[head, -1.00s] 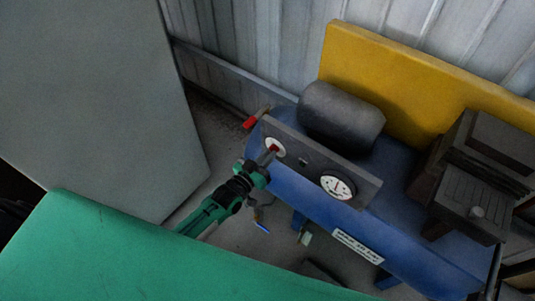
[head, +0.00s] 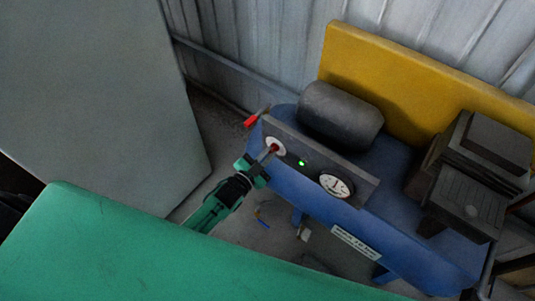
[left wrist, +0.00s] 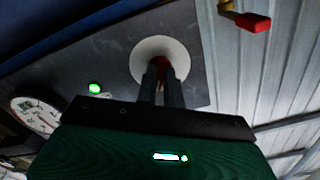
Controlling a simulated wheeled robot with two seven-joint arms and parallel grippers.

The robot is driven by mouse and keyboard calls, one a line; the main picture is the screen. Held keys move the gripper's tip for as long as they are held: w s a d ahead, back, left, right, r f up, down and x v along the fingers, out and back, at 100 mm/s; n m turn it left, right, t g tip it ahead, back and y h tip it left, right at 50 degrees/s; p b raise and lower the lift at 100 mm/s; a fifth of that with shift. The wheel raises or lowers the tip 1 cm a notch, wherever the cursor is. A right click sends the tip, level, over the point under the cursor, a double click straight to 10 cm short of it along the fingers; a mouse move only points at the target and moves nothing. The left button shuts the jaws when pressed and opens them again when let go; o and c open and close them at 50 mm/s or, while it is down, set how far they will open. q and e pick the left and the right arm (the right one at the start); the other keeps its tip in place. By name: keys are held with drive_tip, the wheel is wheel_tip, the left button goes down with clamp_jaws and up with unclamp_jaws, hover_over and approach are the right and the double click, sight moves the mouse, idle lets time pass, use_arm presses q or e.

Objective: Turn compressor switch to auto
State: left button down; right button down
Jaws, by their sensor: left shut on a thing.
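The compressor switch is a red knob (head: 274,148) on a round white plate (head: 269,142) at the left end of the dark panel (head: 317,166) of the blue compressor (head: 380,225). My left gripper (head: 272,152) reaches the knob from the front and is shut on it. In the left wrist view the fingers (left wrist: 160,80) close around the red knob (left wrist: 161,67) before the white plate (left wrist: 150,50), hiding most of it and any position marks. A small green light (head: 302,162) glows on the panel. My right gripper is not in view.
A pressure gauge (head: 336,186) sits right of the light. A red-handled valve (head: 251,121) stands out at the tank's left end. A yellow panel (head: 420,85) and corrugated wall are behind. A grey cabinet (head: 100,90) stands left; a green surface (head: 130,245) fills the foreground.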

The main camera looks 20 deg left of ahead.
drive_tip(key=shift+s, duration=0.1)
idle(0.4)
use_arm(q)
drive_tip(key=c, duration=1.5)
unclamp_jaws()
drive_tip(key=shift+s, duration=0.15)
